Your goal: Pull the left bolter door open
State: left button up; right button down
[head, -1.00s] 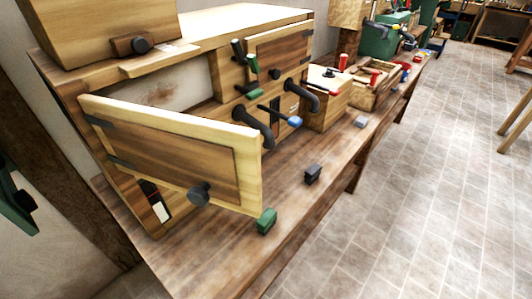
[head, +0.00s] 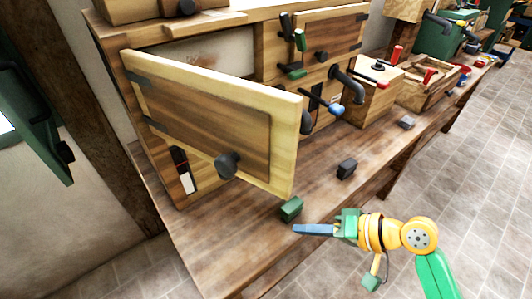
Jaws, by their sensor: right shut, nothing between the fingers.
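The left bolter door (head: 200,125), a wooden panel in a pale frame, stands swung out from the cabinet at a wide angle. Its dark hinges are at the left, and its round dark knob (head: 228,165) is on the outer face near the free edge. A pale, stained interior shows above the door. My right gripper (head: 298,229) is shut and empty, its blue-grey fingers pointing left. In the picture it lies below the door's free edge and near a green block, apart from the knob. My left gripper is out of view.
The right bolter door (head: 335,35) is closed. Dark curved pipes (head: 347,82) stick out beside it. A green block (head: 291,209) and a dark block (head: 347,168) sit on the bench. Wooden boxes (head: 428,90) stand farther right. Tiled floor lies clear at right.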

notch_tip(320, 180, up, 21)
jog(key=w+d+m+y, duration=0.3)
jog(key=y, duration=0.4)
jog(key=a+t+p, duration=0.1)
jog(key=a+p, duration=0.6)
jog(key=a, duration=0.4)
jog(key=shift+s+a, duration=0.25)
jog(key=shift+a, duration=0.15)
jog(key=shift+w+r, duration=0.1)
